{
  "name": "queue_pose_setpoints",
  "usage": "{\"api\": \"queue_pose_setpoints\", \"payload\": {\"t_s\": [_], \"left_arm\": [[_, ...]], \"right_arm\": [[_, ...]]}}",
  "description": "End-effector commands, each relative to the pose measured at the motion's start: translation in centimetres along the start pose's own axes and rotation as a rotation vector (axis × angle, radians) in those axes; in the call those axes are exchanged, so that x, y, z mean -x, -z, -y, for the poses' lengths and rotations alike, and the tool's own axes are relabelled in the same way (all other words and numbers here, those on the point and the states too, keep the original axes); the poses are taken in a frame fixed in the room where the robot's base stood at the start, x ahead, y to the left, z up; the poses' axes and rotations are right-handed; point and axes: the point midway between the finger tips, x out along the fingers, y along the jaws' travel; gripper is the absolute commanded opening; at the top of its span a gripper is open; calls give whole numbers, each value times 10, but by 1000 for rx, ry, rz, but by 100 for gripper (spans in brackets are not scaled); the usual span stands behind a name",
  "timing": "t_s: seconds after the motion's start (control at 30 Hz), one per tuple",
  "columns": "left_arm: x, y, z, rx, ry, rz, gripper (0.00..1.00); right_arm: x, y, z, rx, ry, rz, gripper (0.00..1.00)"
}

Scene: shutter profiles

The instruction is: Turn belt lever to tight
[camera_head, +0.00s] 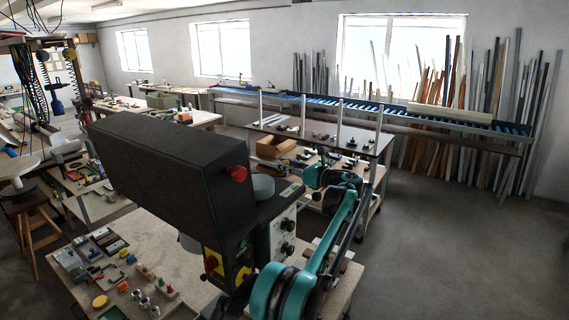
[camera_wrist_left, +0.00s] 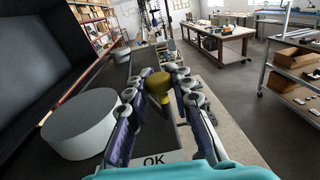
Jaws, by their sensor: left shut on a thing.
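The machine (camera_head: 160,165) has a black head with a red knob (camera_head: 235,174) and stands on the bench in the head view. In the left wrist view, an olive-yellow lever knob (camera_wrist_left: 158,85) sits between the fingers of my left gripper (camera_wrist_left: 157,88). The left gripper is shut on this knob, and the fingers hide its sides. In the head view my teal left arm reaches past the machine's right side, and the fingertips are hard to make out. My right gripper is not in view.
A grey cylinder (camera_wrist_left: 80,128) stands on the machine close to the left finger. Small parts and a yellow disc (camera_head: 100,301) lie on the bench. Open floor (camera_head: 450,250) is to the right.

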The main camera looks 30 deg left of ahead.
Motion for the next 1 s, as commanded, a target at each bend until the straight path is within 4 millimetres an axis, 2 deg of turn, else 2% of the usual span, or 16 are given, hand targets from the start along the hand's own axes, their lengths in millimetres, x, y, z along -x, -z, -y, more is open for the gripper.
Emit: {"api": "queue_pose_setpoints", "payload": {"t_s": [0.37, 0.4, 0.5, 0.83, 1.0], "left_arm": [[1, -1, 1, 0, -5, 2, 0], [1, -1, 1, 0, -5, 2, 23], [1, -1, 1, 0, -5, 2, 44], [3, 0, 0, 0, -5, 1, 44], [26, 0, 2, 0, -2, 1, 44]], "right_arm": [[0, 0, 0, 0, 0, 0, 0], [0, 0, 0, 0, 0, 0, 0], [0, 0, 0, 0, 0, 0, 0], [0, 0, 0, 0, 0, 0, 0], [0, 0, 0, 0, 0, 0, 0]]}}
